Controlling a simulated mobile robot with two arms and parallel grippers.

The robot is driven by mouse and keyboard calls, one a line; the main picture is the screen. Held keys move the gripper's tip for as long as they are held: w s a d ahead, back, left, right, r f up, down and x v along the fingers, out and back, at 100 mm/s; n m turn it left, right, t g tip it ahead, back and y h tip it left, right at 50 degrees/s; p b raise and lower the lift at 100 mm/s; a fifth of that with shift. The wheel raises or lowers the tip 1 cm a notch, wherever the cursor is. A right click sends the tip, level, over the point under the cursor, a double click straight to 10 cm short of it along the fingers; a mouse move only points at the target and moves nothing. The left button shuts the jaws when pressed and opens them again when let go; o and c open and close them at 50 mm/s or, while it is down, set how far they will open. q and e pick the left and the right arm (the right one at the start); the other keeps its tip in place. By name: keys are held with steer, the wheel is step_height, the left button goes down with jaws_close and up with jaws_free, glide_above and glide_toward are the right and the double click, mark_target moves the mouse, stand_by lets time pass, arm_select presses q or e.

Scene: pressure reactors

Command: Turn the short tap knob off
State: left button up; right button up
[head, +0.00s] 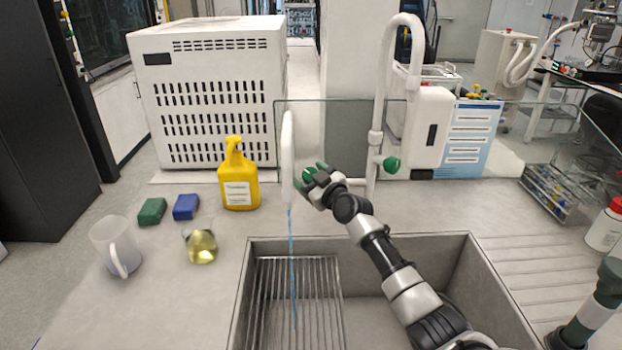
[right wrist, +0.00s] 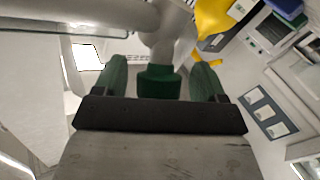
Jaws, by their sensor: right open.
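The short tap (head: 288,150) is a white upright spout behind the sink, and a thin blue stream of water (head: 292,250) runs from it into the sink. Its green knob (right wrist: 160,82) shows in the right wrist view, between the two green fingers of my right gripper (right wrist: 162,70). The fingers stand open on either side of the knob, with small gaps visible. In the head view my right gripper (head: 314,178) is beside the short tap and largely hides this knob.
A taller white tap (head: 374,140) with its own green knob (head: 391,164) stands to the right. The sink (head: 480,285) has a metal rack (head: 320,290). A glass panel is behind.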

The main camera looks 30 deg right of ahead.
steer(key=c, duration=0.9)
steer(key=shift+r+m+h+p, duration=0.15)
steer(key=shift+m+h+p, duration=0.15)
steer(key=shift+p, duration=0.3)
steer(key=m+h+p, duration=0.5)
steer(key=m+p, duration=0.1)
steer(key=p, duration=0.1)
steer(key=shift+w+a+r+t+h, duration=0.1)
steer(key=shift+a+t+h, duration=0.1)
steer(key=shift+t+h, duration=0.2)
steer(key=m+h, duration=0.1)
steer(key=m+g+h+p, duration=0.1)
steer(key=m+h, duration=0.1)
steer(key=shift+f+m, duration=0.2)
steer(key=shift+m, duration=0.1)
steer(key=shift+f+m+g+h, duration=0.1)
steer(key=shift+m+g+h, duration=0.8)
steer(key=shift+m+h, duration=1.05)
steer(key=shift+d, duration=0.1)
steer(key=o, duration=0.9)
